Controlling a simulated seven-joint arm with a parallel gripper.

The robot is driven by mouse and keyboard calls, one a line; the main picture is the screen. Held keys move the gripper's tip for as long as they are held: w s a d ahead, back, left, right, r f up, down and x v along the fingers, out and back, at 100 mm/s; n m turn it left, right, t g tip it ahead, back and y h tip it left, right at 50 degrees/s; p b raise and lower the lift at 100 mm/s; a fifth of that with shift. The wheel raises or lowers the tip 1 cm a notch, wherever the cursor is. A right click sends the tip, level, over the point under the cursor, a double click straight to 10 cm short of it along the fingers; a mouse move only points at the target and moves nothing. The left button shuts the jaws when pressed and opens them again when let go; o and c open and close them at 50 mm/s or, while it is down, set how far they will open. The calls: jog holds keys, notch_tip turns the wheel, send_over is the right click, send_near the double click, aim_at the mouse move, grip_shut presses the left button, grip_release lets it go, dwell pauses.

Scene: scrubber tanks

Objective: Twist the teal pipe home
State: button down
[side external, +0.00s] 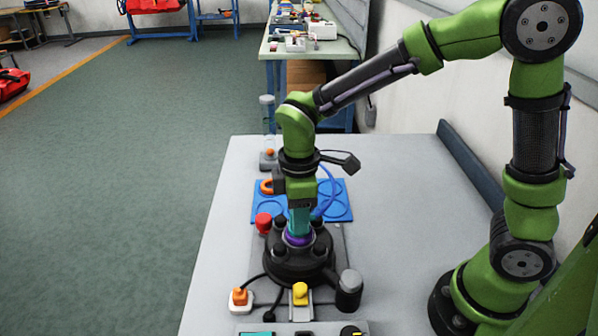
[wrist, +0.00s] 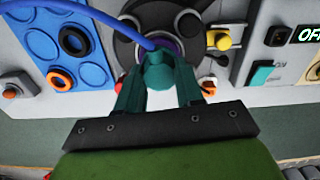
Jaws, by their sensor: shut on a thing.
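The teal pipe (wrist: 158,74) stands between the fingers of my gripper (wrist: 157,68) in the wrist view, with a blue hose (wrist: 108,28) running off to the left. My gripper (side external: 299,222) points straight down over the black round tank base (side external: 290,268) in the side view and is shut on the pipe. A purple ring (side external: 297,239) shows directly below, at the middle of the base; it also shows behind the pipe in the wrist view (wrist: 171,44). The fingers hide most of the pipe, and I cannot tell how deep it sits in the ring.
A blue board (side external: 341,203) with round recesses lies behind the base, with an orange ring (wrist: 61,79) and a dark ring (wrist: 73,41) on it. A red knob (side external: 263,222), a yellow knob (side external: 300,291) and a dark cylinder (side external: 349,290) surround the base. The table's right side is clear.

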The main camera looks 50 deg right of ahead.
jog(key=shift+m, duration=0.8)
jog(key=shift+m, duration=0.8)
jog(key=shift+m, duration=0.8)
jog(key=shift+f, duration=0.25)
